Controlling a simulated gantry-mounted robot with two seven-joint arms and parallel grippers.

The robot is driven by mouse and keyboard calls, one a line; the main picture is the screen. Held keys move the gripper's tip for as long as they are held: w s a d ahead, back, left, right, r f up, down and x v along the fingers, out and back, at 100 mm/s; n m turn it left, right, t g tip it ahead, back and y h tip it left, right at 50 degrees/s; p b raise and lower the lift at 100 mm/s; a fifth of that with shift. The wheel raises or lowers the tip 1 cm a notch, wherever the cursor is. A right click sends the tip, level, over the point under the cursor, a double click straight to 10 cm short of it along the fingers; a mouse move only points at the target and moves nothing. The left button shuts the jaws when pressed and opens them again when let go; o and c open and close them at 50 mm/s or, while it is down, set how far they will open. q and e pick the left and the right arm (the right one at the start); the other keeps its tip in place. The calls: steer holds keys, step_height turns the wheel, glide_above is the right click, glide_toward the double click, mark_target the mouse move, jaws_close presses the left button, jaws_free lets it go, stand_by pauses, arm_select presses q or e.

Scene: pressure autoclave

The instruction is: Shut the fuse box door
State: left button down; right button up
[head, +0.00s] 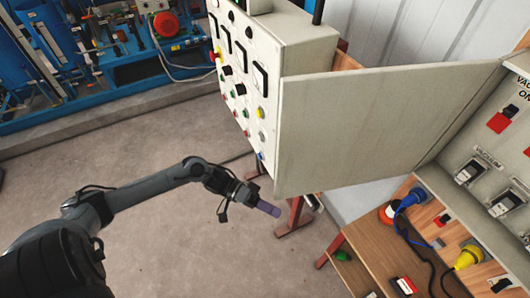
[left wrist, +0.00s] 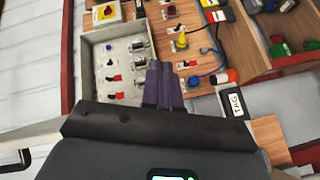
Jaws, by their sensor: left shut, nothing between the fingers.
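The fuse box door (head: 375,120) is a large flat cream panel. In the head view it stands wide open, swung out to the left of the fuse box (head: 476,190), whose inside shows switches and vacuum labels. The fuse box (left wrist: 96,62) also shows in the left wrist view, with red and black switches; I cannot make out the door there. My left gripper (head: 269,209), with purple fingers, is shut and empty near the door's lower left corner, just below it in the picture. Its shut fingers (left wrist: 164,85) point toward the box in the wrist view. My right gripper is not in view.
A cream control panel (head: 262,75) with buttons stands left of the door. A wooden board (head: 375,245) with blue and yellow plugs lies below the box. Blue machinery (head: 100,60) stands at the back left. The concrete floor between is clear.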

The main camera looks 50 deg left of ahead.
arm_select(q)
steer(key=w+a+r+n+g+h+b, duration=0.1)
steer(key=a+r+b, duration=0.1)
steer(key=a+r, duration=0.75)
steer(key=w+a+r+n+g+h+b, duration=0.1)
steer(key=w+a+r+n+b, duration=0.1)
steer(key=a+r, duration=0.75)
steer(key=s+p+x, duration=0.1)
steer(key=p+x, duration=0.2)
steer(key=x, duration=0.3)
steer(key=s+p+x, duration=0.2)
steer(key=p+x, duration=0.1)
steer(key=x, duration=0.3)
steer(key=shift+w+d, duration=0.2)
steer(key=shift+d, duration=0.2)
steer(key=shift+f, duration=0.15)
